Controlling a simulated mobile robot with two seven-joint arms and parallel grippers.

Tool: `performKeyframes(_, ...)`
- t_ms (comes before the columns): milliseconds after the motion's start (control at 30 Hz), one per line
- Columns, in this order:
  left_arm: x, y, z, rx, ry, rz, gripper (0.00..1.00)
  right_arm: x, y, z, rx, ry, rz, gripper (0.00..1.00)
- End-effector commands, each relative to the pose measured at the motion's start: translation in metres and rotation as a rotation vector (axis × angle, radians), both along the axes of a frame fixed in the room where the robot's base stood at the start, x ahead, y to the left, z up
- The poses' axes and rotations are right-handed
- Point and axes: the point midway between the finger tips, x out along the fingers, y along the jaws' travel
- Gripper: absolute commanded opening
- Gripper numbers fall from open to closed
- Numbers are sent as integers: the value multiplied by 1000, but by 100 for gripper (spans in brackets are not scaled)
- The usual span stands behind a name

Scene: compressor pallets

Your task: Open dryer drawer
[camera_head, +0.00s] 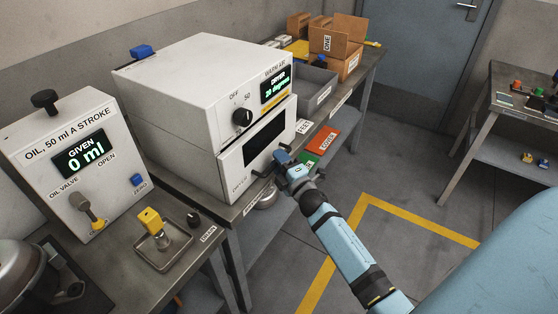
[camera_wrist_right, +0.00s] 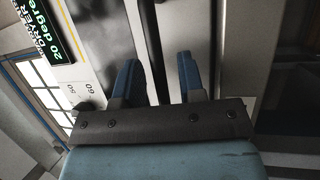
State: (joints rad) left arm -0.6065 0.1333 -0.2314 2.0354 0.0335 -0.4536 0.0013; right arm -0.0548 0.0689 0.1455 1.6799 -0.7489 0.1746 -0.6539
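The white dryer (camera_head: 185,85) stands on the bench in the head view, its display reading about 20 degrees. Its drawer (camera_head: 240,172) is the lower front with a dark window; it looks shut or nearly so. My right gripper (camera_head: 283,160) is at the drawer's lower front, by a dark handle (camera_head: 262,172) partly hidden by the gripper. In the right wrist view my gripper (camera_wrist_right: 159,80) has its two blue fingers apart, with a dark upright bar (camera_wrist_right: 153,45) between them, seemingly the handle. Contact cannot be told. My left gripper is not in view.
An oil dispenser (camera_head: 72,160) reading 0 ml and a small metal tray (camera_head: 160,250) with a yellow-topped part stand left of the dryer. A grey bin (camera_head: 314,88) and cardboard boxes (camera_head: 335,45) are behind it. The floor in front of the bench is mostly clear.

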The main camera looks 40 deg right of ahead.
Motion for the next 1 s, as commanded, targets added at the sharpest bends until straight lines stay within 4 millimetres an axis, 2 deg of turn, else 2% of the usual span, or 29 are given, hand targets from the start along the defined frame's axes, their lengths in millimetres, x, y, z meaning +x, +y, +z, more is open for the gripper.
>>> performKeyframes(267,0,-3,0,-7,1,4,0,1,0,0,0,1,0,36)
performKeyframes(400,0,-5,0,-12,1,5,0,1,0,0,0,1,0,4)
performKeyframes(433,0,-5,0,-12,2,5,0,1,0,0,0,1,0,0)
performKeyframes(633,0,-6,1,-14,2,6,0,0,0,0,0,1,0,0)
performKeyframes(767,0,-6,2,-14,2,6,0,-7,-3,0,0,2,-1,0)
performKeyframes(867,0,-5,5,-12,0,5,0,-20,-9,0,0,4,-1,0)
performKeyframes(1000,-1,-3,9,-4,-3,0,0,-51,-21,0,-2,5,-2,0)
